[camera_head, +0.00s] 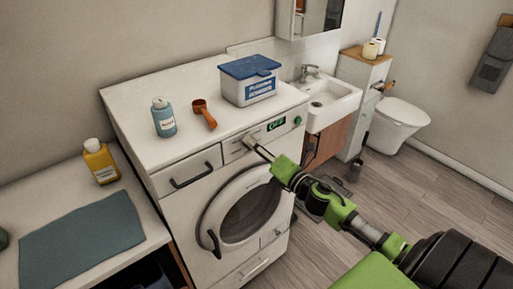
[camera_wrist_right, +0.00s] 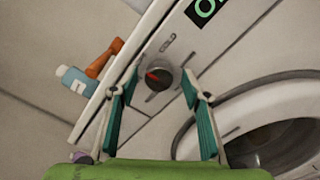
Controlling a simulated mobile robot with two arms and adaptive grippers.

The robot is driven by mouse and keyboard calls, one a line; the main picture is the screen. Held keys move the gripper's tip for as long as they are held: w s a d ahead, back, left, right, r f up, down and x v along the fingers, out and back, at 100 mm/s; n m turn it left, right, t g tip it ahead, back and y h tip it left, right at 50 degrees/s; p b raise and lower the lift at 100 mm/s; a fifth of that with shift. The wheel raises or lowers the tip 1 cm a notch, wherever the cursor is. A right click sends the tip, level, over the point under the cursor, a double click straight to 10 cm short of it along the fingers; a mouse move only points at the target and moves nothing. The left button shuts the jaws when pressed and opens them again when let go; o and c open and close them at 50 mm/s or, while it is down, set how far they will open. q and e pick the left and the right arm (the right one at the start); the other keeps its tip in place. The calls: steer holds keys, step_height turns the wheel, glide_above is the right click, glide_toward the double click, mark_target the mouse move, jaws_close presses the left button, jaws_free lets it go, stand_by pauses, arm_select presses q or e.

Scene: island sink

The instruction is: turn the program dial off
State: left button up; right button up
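The program dial (camera_wrist_right: 158,78) is a dark round knob with a red pointer mark on the white washing machine's (camera_head: 180,215) front panel. In the right wrist view the pointer aims toward the upper left. My right gripper (camera_head: 249,140) is at the panel, its fingers hiding the dial in the head view. In the wrist view the right gripper (camera_wrist_right: 160,84) is open, with one teal-padded finger on each side of the dial and gaps visible beside it. The panel display (camera_head: 276,124) glows green; its text is only partly legible in the wrist view. My left gripper is not in view.
A drawer handle (camera_head: 192,175) and the round door (camera_head: 243,212) are close to the gripper. A sink (camera_head: 328,102) stands to the right.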

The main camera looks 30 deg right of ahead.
steer(key=shift+s, duration=0.15)
steer(key=s, duration=1.1)
steer(key=shift+s+d, duration=0.35)
steer(key=shift+d, duration=0.1)
steer(key=shift+f, duration=0.1)
